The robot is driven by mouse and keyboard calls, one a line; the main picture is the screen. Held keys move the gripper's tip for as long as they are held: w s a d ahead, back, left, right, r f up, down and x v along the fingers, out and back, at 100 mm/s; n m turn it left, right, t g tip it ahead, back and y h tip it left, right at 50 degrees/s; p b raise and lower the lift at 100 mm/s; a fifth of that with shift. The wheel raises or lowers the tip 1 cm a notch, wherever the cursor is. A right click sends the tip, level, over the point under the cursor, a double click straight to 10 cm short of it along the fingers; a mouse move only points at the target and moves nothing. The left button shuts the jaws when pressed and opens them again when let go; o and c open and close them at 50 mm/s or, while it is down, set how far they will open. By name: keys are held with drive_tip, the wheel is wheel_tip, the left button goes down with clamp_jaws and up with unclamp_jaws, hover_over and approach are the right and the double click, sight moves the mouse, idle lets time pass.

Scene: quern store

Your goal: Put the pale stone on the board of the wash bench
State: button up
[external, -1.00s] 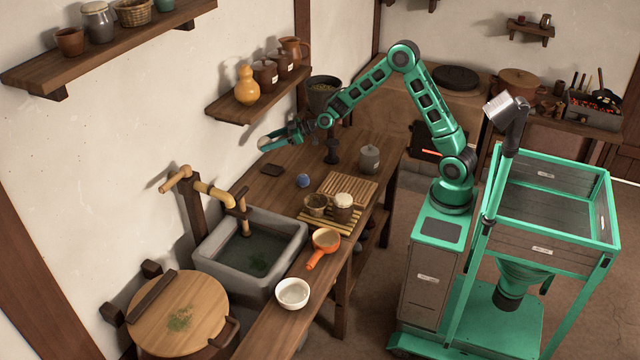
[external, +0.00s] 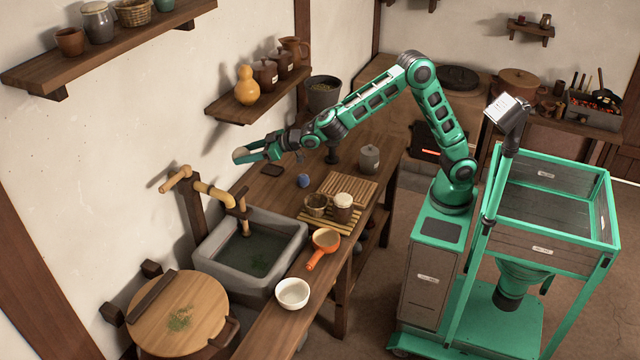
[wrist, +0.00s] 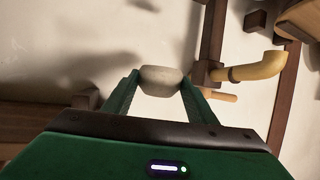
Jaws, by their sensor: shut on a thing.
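My gripper (external: 248,155) is shut on the pale stone, a smooth rounded grey-white lump, which shows between both fingers in the wrist view (wrist: 160,80). It holds the stone in the air near the wall, above and behind the basin end of the wash bench (external: 262,188). In the external view the stone is small and partly covered by the fingers. A ribbed wooden board (external: 349,185) lies on the bench to the lower right of my gripper. Its visible top is bare. A yellowish slatted rack (external: 330,224) adjoins it in front.
Two small pots, one lidded (external: 343,207), stand on the rack. A blue ball (external: 304,180), a dark flat piece (external: 271,170) and a grey lidded jar (external: 369,158) stand around the board. The stone basin (external: 215,262), bamboo spout (external: 213,193) and wall shelf (external: 235,112) are near my arm.

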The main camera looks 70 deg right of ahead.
drive_tip(key=s+a+f, duration=0.2)
drive_tip(key=s+a, duration=0.8)
drive_tip(key=a, duration=0.3)
drive_tip(key=s+a+f, duration=0.2)
drive_tip(key=s+a, duration=0.8)
drive_tip(key=a, duration=0.3)
drive_tip(key=s+a+f, duration=0.5)
drive_tip(key=s, duration=0.4)
drive_tip(key=s+a+f+n+y, duration=0.1)
drive_tip(key=s+a+f, duration=0.35)
drive_tip(key=s, duration=0.45)
drive_tip(key=s+a+f, duration=0.5)
drive_tip(key=s, duration=0.4)
hover_over(291, 331)
drive_tip(key=shift+g, duration=0.3)
wheel_tip(291, 331, down, 7)
drive_tip(key=shift+r, duration=0.2)
drive_tip(key=shift+f, duration=2)
